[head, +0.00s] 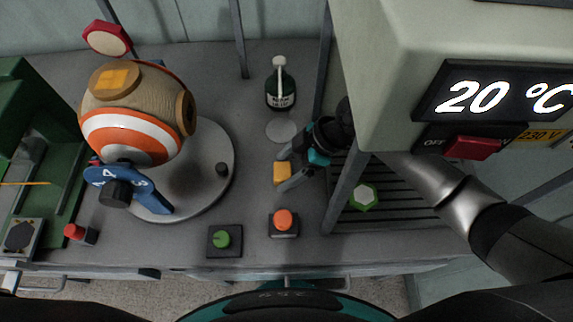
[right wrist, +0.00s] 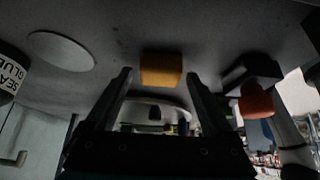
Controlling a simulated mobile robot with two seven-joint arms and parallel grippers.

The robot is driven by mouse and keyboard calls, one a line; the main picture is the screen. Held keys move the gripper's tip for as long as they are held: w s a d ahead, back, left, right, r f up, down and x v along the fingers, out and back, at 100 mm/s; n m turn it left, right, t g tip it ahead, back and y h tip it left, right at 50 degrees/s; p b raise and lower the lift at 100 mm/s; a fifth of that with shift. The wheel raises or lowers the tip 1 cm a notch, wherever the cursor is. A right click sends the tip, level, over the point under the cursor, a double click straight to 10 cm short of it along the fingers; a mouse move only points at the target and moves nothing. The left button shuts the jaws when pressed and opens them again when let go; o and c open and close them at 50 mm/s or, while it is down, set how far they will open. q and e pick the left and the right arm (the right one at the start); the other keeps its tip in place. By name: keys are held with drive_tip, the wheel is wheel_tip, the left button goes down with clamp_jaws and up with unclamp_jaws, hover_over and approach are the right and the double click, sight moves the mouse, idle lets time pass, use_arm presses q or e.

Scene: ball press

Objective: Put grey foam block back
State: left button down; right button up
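I cannot pick out a grey foam block with certainty in either view. My right gripper (head: 284,174) reaches in from the right, low over the grey worktop (head: 255,140). Its fingers are apart, and they also show in the right wrist view (right wrist: 160,80). A small yellow-orange block (head: 282,173) is at the fingertips. In the right wrist view the block (right wrist: 161,70) appears between and just beyond the tips, with gaps on both sides. I see no grip on it. My left gripper is not in view.
A striped ball (head: 130,143) with a blue dial stands on a round base at left. A green bottle (head: 280,92), an orange button (head: 283,222) and a green button (head: 223,240) surround the gripper. A grey post (head: 345,190) and a temperature-display housing (head: 400,60) crowd the right.

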idle(0.4)
drive_tip(key=p+v, duration=0.1)
drive_tip(key=v, duration=0.4)
drive_tip(key=d, duration=1.2)
drive_tip(key=shift+r, duration=0.1)
